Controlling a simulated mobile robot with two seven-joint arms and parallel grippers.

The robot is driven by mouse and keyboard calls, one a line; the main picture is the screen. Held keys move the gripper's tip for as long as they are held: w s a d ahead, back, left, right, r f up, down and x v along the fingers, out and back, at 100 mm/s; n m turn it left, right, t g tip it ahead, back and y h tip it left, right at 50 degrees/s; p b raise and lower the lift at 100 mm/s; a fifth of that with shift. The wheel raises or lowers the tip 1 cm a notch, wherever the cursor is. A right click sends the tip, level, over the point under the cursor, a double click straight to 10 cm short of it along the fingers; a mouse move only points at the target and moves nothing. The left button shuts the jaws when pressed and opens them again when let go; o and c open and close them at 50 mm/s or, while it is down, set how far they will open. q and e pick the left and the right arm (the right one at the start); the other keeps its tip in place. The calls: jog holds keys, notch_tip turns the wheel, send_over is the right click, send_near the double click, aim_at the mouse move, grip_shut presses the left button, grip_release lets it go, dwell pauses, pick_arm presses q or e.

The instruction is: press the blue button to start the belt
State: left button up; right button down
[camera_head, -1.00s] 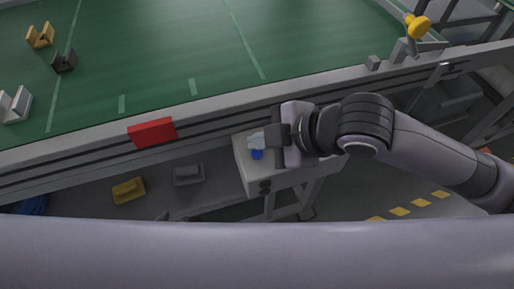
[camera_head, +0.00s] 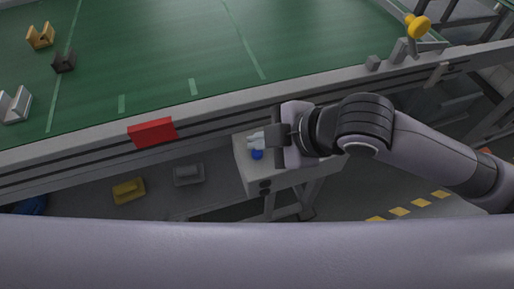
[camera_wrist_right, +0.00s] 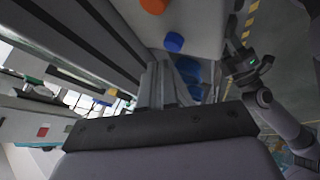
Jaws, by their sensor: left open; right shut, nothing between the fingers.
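The blue button (camera_head: 257,155) is on the top of a pale box beside the conveyor; it also shows in the right wrist view (camera_wrist_right: 174,42). My right gripper (camera_head: 257,141) is shut and empty, with its fingertips over the box close to the button. In the head view the button shows just below the fingertips; I cannot tell whether they touch. In the right wrist view the right fingers (camera_wrist_right: 158,84) point toward the box, with the button apart from them in the picture. My left gripper (camera_wrist_right: 236,55) is open and empty in the right wrist view, past the box.
The green conveyor belt (camera_head: 150,60) carries several small notched blocks. A red block (camera_head: 152,132) is on its side rail. An orange button (camera_wrist_right: 153,5) is on the same box. A yellow knob (camera_head: 418,26) stands at the far rail. Yellow and grey pieces lie below.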

jog(key=shift+f, duration=0.15)
jog(key=shift+f, duration=0.3)
